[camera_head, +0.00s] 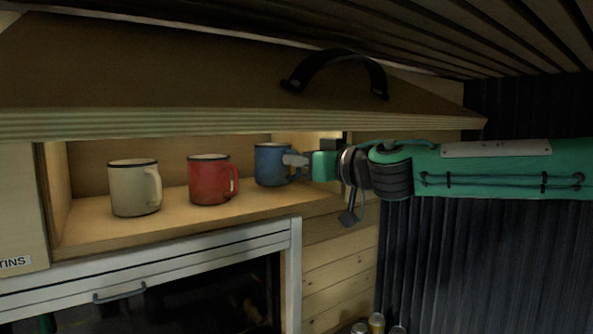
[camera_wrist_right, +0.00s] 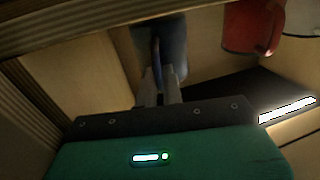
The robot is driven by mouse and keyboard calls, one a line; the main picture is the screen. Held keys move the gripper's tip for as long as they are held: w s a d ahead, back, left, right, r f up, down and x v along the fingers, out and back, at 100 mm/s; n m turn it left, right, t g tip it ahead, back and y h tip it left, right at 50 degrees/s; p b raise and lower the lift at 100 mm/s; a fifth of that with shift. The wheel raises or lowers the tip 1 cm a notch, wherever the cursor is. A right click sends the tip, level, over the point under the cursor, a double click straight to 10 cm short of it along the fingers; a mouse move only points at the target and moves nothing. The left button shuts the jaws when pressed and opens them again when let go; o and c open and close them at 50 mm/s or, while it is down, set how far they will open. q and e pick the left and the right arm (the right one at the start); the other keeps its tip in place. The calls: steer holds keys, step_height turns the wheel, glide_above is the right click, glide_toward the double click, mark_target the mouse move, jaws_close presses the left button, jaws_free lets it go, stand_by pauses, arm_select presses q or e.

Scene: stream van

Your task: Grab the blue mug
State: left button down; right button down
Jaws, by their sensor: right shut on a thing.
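The blue mug (camera_head: 270,165) stands upright at the right end of the open wooden shelf, with a dark rim and its handle towards the right. My right gripper (camera_head: 296,160) reaches in from the right and is shut on the mug's handle. In the right wrist view the blue mug (camera_wrist_right: 165,45) shows ahead of the gripper (camera_wrist_right: 158,88), whose fingers close around the handle. The mug appears to rest on the shelf. My left gripper is not in view.
A red mug (camera_head: 208,180) and a cream mug (camera_head: 135,188) stand left of the blue one on the shelf (camera_head: 85,232). A raised wooden flap (camera_head: 200,80) with a black handle hangs above. A framed glass door (camera_head: 190,300) is below.

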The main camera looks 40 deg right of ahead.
steer(key=shift+s+r+b, duration=0.1)
steer(key=shift+s+b, duration=0.2)
steer(key=shift+s, duration=0.4)
steer(key=s+d+p, duration=0.1)
steer(key=s+p, duration=0.2)
steer(key=s, duration=1.3)
steer(key=shift+s+d, duration=0.25)
steer(key=shift+d, duration=0.15)
